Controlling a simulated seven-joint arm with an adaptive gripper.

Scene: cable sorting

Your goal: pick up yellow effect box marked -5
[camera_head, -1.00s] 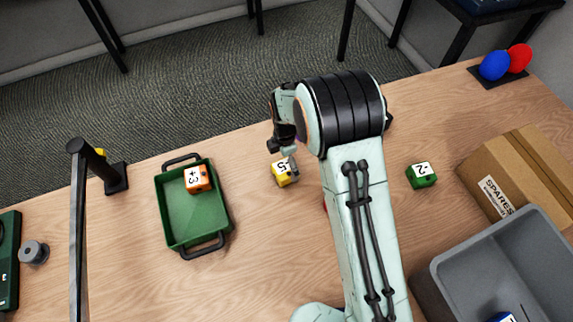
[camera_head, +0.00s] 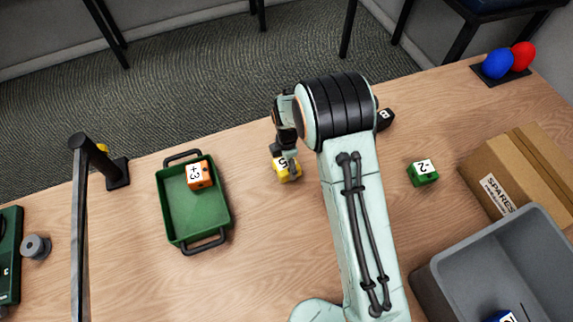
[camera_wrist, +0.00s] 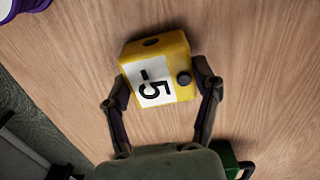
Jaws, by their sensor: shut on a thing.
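The yellow effect box (camera_head: 291,175) is near the far edge of the table, between the green tray and my arm. Part of its top is hidden by my gripper (camera_head: 284,154) in the head view. In the wrist view the yellow box (camera_wrist: 172,62) shows its white label reading -5 and a dark knob. My gripper (camera_wrist: 166,82) has one finger on each side of the box and is shut on it. I cannot tell whether the box is clear of the table.
A green tray (camera_head: 165,215) at left holds an orange box marked +3 (camera_head: 199,175). A green box marked -2 (camera_head: 423,173) and a black box (camera_head: 385,119) are right of my gripper. A grey bin (camera_head: 440,285) and a cardboard box (camera_head: 520,170) stand at right.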

